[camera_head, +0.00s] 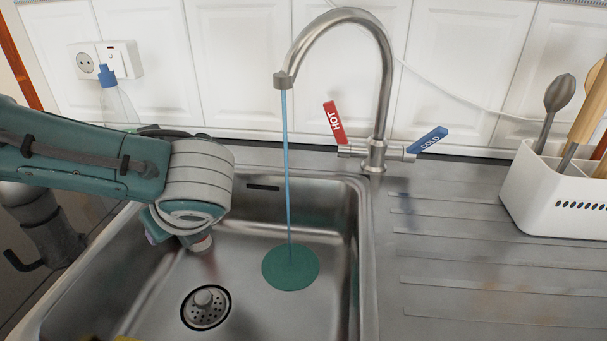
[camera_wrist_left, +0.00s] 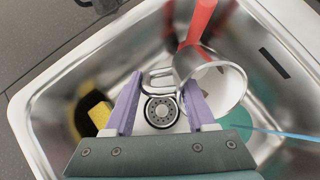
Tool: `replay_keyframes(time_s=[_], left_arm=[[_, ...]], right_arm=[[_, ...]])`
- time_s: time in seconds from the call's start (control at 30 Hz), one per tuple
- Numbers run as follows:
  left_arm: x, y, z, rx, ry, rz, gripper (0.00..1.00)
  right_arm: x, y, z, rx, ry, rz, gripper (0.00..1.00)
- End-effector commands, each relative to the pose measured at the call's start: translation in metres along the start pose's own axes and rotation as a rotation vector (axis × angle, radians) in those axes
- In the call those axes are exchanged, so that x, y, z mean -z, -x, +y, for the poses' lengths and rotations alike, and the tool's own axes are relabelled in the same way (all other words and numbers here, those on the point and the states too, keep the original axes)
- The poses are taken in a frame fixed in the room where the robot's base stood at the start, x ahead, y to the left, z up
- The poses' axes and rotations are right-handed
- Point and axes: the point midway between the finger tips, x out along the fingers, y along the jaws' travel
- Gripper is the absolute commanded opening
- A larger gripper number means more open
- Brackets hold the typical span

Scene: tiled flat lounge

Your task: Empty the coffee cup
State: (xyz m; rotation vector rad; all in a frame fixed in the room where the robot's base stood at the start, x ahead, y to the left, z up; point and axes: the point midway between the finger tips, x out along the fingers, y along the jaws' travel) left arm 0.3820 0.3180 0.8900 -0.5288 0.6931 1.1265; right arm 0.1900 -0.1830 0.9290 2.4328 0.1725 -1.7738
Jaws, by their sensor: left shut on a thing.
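The coffee cup (camera_wrist_left: 184,66) is metallic outside with a pale inside, and it shows in the left wrist view just beyond my left gripper (camera_wrist_left: 160,112). The purple jaws are shut on its handle, which lies between them. The cup looks tilted, its mouth towards the right of that view; I see no coffee in it. In the head view my left arm reaches over the sink, and its wrist hides most of the gripper and cup. The sink (camera_head: 335,205) has a round drain (camera_head: 206,306) below the wrist. My right gripper is not in view.
Blue water (camera_head: 287,165) runs from the tap (camera_head: 384,75) onto a teal disc (camera_head: 290,268) in the sink. A yellow sponge (camera_wrist_left: 99,114) lies left in the wrist view. A red shape (camera_wrist_left: 201,20) is behind the cup. A white utensil holder (camera_head: 555,205) stands right.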

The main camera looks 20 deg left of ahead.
Motion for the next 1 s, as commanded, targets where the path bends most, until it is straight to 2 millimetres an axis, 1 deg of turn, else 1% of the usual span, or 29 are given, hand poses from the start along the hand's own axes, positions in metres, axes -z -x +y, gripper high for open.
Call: replay_keyframes(time_s=[0.03, 0.07, 0.2, 0.37, 0.5, 0.6, 0.73, 0.9, 1.0], left_arm=[[-0.006, -0.001, 0.002, -0.009, 0.007, 0.054, 0.00], [-0.006, -0.004, 0.002, -0.011, 0.010, 0.092, 0.00], [-0.009, -0.024, 0.002, -0.016, 0.020, 0.253, 0.00], [-0.012, -0.040, 0.001, -0.019, 0.026, 0.400, 0.00], [-0.013, -0.052, 0.001, -0.024, 0.030, 0.513, 0.00], [-0.017, -0.056, 0.001, -0.025, 0.031, 0.584, 0.00], [-0.025, -0.055, 0.000, -0.026, 0.032, 0.669, 0.00], [-0.031, -0.054, 0.000, -0.031, 0.031, 0.721, 0.00], [-0.033, -0.052, 0.000, -0.031, 0.029, 0.739, 0.00]], right_arm=[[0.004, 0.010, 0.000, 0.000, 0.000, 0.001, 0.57], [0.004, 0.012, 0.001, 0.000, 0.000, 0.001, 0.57], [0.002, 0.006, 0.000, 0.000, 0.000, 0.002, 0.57], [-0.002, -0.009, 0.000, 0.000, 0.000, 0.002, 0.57], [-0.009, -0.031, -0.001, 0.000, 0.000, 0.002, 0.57], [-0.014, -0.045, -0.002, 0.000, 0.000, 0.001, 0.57], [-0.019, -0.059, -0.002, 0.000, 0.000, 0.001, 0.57], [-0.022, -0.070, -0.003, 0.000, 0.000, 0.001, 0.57], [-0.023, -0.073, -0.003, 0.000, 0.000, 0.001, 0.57]])
